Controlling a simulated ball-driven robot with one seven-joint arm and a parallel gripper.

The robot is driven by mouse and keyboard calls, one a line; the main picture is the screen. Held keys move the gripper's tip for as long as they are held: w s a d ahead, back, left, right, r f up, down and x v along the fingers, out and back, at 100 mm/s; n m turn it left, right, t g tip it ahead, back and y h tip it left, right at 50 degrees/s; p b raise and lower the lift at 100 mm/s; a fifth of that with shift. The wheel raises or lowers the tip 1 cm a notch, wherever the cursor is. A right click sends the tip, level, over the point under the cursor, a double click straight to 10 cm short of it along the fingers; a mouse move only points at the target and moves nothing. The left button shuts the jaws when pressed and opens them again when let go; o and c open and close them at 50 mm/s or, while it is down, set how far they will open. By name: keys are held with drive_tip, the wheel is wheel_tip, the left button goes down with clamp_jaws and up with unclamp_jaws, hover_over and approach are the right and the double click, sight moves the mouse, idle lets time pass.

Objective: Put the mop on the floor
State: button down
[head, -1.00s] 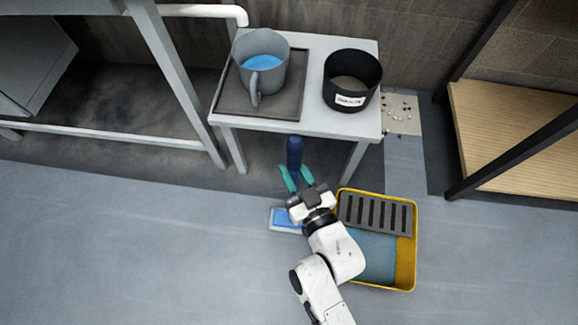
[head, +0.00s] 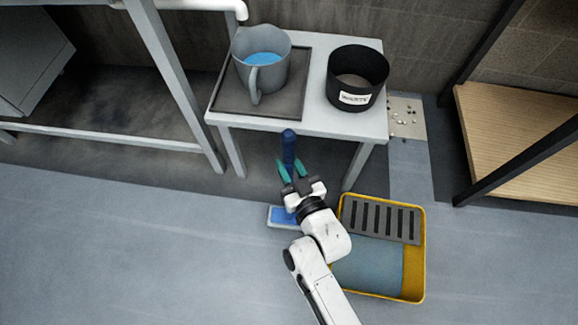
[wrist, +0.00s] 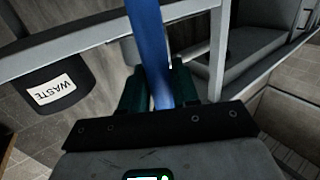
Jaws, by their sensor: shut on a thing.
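The mop has a dark blue handle (head: 289,150) and a flat, light blue and white head (head: 284,217). In the head view the handle's top stands in front of the small table, and the head is low beside the yellow bucket. My gripper (head: 291,172) is shut on the mop's handle, with its green fingers on either side of it. In the wrist view the blue handle (wrist: 150,50) runs up between the fingers (wrist: 158,88). The arm hides part of the mop, and I cannot tell whether its head touches the floor (head: 150,250).
The yellow bucket (head: 421,270) with a grey slotted grate stands right of the mop. The small table (head: 300,120) behind bears a grey jug (head: 270,75) of blue liquid and a black waste bin (head: 358,75). Open floor lies to the left. A wooden shelf (head: 520,140) stands at right.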

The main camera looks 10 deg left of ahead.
drive_tip(key=shift+r, duration=0.15)
drive_tip(key=c, duration=0.8)
unclamp_jaws()
drive_tip(key=shift+c, duration=0.2)
drive_tip(key=shift+s+d, duration=0.1)
drive_tip(key=shift+s, duration=0.1)
drive_tip(key=p+v, duration=0.2)
drive_tip(key=v, duration=0.9)
drive_tip(key=shift+s+d, duration=0.25)
